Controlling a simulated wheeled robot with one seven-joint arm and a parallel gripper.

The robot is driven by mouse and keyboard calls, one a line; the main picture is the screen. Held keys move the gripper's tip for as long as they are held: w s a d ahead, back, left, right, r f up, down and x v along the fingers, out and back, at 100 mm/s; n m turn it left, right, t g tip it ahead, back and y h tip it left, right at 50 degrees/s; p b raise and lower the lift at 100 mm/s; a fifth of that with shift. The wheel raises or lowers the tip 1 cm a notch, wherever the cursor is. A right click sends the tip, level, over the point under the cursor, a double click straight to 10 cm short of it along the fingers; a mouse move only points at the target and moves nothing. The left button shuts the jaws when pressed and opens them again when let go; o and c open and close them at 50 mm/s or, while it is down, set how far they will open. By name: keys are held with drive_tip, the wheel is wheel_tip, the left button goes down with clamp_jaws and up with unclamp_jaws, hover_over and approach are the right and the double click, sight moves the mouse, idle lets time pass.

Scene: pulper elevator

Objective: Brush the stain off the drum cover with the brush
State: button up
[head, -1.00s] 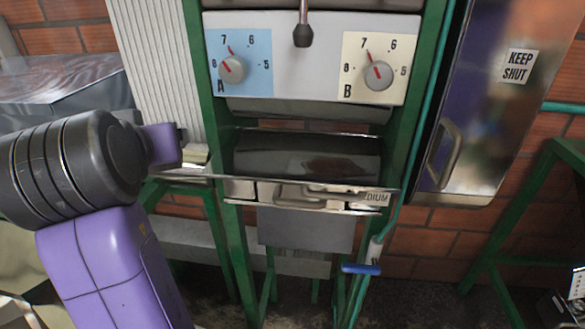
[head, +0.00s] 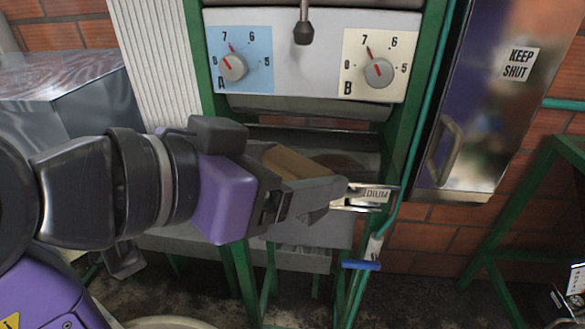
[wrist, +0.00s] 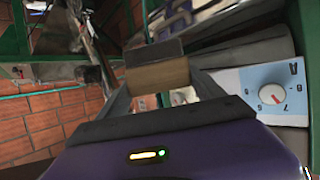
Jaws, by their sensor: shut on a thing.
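The drum cover (head: 368,163) is the dark, curved, shiny surface below the dial panel in the head view. A brown stain (head: 340,161) shows on its right part. My gripper (head: 318,184) reaches in from the left in front of the cover and hides its left and lower parts. It is shut on the brush (head: 292,162), a wooden block. In the wrist view the brush (wrist: 158,76) sits between both fingers, with a dark strip, perhaps its bristles, along its far edge. I cannot tell whether the brush touches the cover.
Above are dials A (head: 233,67) and B (head: 378,73) and a hanging lever (head: 303,34). Green frame posts (head: 409,120) flank the cover. A metal ledge with a label (head: 372,194) runs below it. A steel door marked KEEP SHUT (head: 488,100) stands at the right.

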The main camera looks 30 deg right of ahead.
drive_tip(key=shift+d+f, duration=0.1)
drive_tip(key=shift+f, duration=0.1)
drive_tip(key=shift+w+d+f+b, duration=0.25)
drive_tip(key=shift+w+d, duration=0.75)
drive_tip(key=shift+w, duration=0.5)
drive_tip(key=shift+w+d+f+b, duration=0.25)
drive_tip(key=shift+w+d, duration=0.8)
drive_tip(key=shift+w, duration=0.45)
drive_tip(key=shift+w+d+f+b, duration=0.25)
drive_tip(key=shift+w+d, duration=0.75)
drive_tip(key=shift+w, duration=0.5)
drive_tip(key=shift+w+d+f+b, duration=0.1)
drive_tip(key=shift+w+d+f, duration=0.1)
drive_tip(key=shift+w+d, duration=0.35)
drive_tip(key=shift+w+d+f+b, duration=0.15)
drive_tip(key=shift+w+d+f, duration=0.15)
drive_tip(key=shift+w, duration=0.45)
drive_tip(key=shift+w+d+f+b, duration=0.15)
drive_tip(key=shift+w+d, duration=0.25)
drive_tip(key=shift+w, duration=0.25)
drive_tip(key=shift+f+b, duration=0.35)
drive_tip(key=shift+f, duration=0.2)
drive_tip(key=shift+s+d, duration=0.1)
drive_tip(key=shift+d, duration=0.05)
